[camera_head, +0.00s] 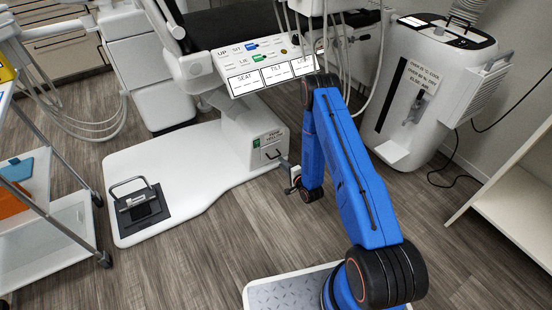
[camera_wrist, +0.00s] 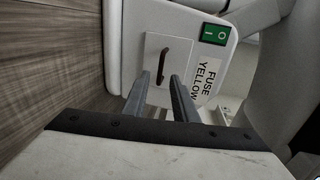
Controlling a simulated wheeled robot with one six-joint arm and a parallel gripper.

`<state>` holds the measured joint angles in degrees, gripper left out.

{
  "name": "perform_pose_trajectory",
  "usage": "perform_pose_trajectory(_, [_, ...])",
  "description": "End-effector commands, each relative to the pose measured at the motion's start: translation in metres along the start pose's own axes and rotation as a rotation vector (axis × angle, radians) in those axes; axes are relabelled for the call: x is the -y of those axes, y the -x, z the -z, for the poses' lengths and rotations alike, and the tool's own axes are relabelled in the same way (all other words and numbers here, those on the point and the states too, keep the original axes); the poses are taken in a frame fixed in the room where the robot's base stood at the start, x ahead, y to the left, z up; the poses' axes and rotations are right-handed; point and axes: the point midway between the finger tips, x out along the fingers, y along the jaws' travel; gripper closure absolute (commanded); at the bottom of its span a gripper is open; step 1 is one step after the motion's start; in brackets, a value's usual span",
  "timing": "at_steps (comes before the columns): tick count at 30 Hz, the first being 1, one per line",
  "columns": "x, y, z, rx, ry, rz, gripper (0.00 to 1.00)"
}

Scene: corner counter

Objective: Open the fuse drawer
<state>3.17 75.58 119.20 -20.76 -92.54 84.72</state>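The fuse drawer (camera_wrist: 182,52) is a small pale square front on the white chair base, with a dark reddish bar handle (camera_wrist: 162,62). A "FUSE YELLOW" label (camera_wrist: 207,82) is beside it. The drawer front looks flush, so it appears shut. My gripper (camera_wrist: 158,80) is open, its two grey fingers apart with the handle between them in the picture. I cannot tell whether the fingertips reach past the handle. In the head view my gripper (camera_head: 284,162) is just right of the drawer front (camera_head: 264,155), low near the floor.
A green switch (camera_wrist: 215,34) is next to the drawer. A foot pedal (camera_head: 140,206) sits on the white base plate at left. A white wheeled-looking unit (camera_head: 425,90) stands right.

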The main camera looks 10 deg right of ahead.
Motion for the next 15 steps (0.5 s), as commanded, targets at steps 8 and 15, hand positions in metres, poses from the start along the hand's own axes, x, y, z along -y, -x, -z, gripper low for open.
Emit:
perform_pose_trajectory(8, [0.001,-0.047,-0.001,0.001,0.001,0.003,0.74])
perform_pose_trajectory(15, [0.0,-0.07,0.0,0.001,0.001,0.0,0.74])
